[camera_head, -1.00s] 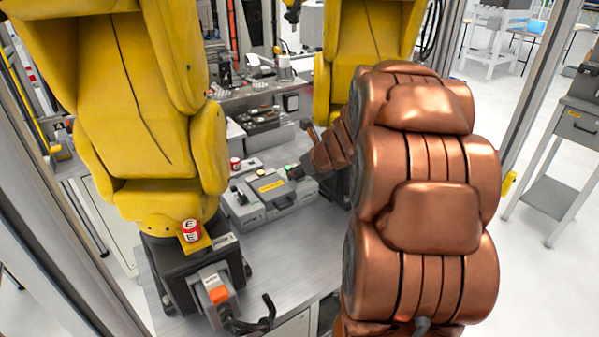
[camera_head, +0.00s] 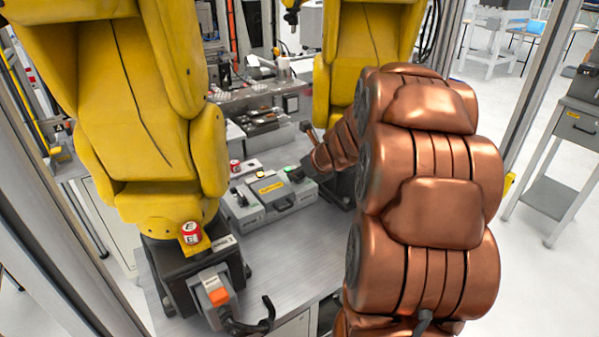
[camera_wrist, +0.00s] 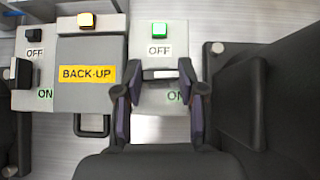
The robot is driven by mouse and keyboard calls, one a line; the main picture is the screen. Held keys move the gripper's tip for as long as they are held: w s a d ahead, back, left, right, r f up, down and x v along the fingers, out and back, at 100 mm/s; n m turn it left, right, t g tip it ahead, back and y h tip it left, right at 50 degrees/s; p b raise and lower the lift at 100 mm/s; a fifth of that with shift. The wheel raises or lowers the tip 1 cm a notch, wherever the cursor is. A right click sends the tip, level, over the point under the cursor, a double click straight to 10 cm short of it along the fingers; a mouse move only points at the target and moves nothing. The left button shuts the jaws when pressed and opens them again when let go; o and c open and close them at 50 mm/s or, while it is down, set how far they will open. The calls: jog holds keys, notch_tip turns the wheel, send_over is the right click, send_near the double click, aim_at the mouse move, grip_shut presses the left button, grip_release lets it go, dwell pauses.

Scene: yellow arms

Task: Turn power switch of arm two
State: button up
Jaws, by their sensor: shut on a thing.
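A grey control box (camera_head: 285,205) stands on the table; it also shows in the wrist view (camera_wrist: 150,130). Its right section has a lit green light (camera_wrist: 160,30), an OFF label below it and an ON label lower down, partly covered. The power switch (camera_wrist: 161,74) of this section lies between these labels. My gripper (camera_wrist: 158,76) is shut on this switch, one finger at each side. In the head view my gripper (camera_head: 298,174) is small and dark at the box's right end. Which arm this switch belongs to cannot be read.
Left on the box are another dark switch (camera_wrist: 20,73), a BACK-UP panel (camera_wrist: 88,74) with a lit yellow light (camera_wrist: 87,19), and a handle. A large yellow arm (camera_head: 145,110) stands left, another yellow arm (camera_head: 365,40) behind.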

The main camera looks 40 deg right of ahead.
jog(key=shift+r+n+y+p, duration=0.25)
jog(key=shift+n+y+p, duration=0.45)
jog(key=shift+n+p, duration=0.3)
jog(key=shift+w+d+f+n+g+y+p, duration=0.1)
jog(key=shift+n+g+y+p, duration=0.1)
jog(key=shift+n+y+p, duration=0.55)
jog(key=shift+d+f+n+g+y+p, duration=0.1)
jog(key=shift+n+g+y+p, duration=0.1)
jog(key=shift+n+y+p, duration=0.55)
jog(key=shift+n, duration=0.3)
jog(key=o, duration=0.9)
jog(key=shift+c, duration=0.2)
jog(key=v, duration=0.7)
jog(key=shift+r, duration=0.15)
